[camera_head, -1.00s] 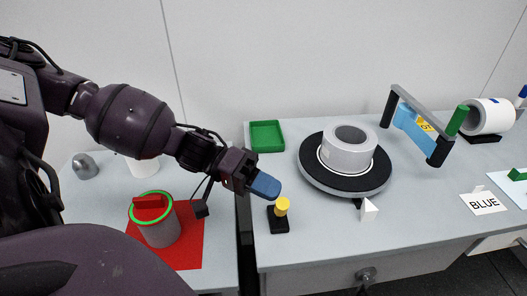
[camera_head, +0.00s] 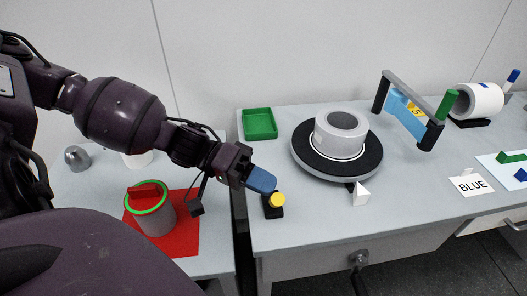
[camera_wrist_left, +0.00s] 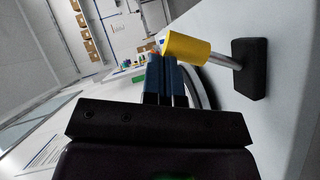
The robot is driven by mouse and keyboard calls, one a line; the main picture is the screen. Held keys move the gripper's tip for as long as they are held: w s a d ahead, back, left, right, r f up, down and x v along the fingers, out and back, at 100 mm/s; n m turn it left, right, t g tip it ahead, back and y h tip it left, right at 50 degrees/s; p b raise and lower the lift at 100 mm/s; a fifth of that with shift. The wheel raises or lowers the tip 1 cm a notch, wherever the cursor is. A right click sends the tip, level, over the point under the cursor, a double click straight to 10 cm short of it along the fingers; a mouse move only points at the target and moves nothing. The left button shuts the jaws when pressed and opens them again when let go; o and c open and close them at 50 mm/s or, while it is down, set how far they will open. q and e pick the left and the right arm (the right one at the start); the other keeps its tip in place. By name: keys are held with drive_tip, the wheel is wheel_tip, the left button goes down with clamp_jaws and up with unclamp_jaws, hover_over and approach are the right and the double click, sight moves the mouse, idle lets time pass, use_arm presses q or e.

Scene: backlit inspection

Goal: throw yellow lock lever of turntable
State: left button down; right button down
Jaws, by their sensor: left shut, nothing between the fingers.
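The yellow-knobbed lock lever (camera_head: 277,200) stands on a small black base (camera_head: 272,212) near the front left of the right-hand table. Its knob leans toward the head camera, its round end showing. The turntable (camera_head: 307,166), a black disc with a grey rim, is to its right and farther back. My left gripper (camera_head: 267,187) is shut and empty, its blue fingertips right behind the knob. In the left wrist view the closed fingers (camera_wrist_left: 165,78) are beside the yellow knob (camera_wrist_left: 185,47), seemingly touching. A tilted metal rod joins the knob to its black base (camera_wrist_left: 250,68).
A white ring-shaped part (camera_head: 342,138) sits on the turntable. A green tray (camera_head: 259,124) is behind the lever. A white wedge (camera_head: 361,194) stands at the turntable's front. A red-and-green-topped can (camera_head: 156,213) is on the left table, across a gap.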

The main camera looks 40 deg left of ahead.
use_arm(q)
drive_tip(key=p+v, duration=0.3)
drive_tip(key=v, duration=0.8)
drive_tip(key=shift+d, duration=0.1)
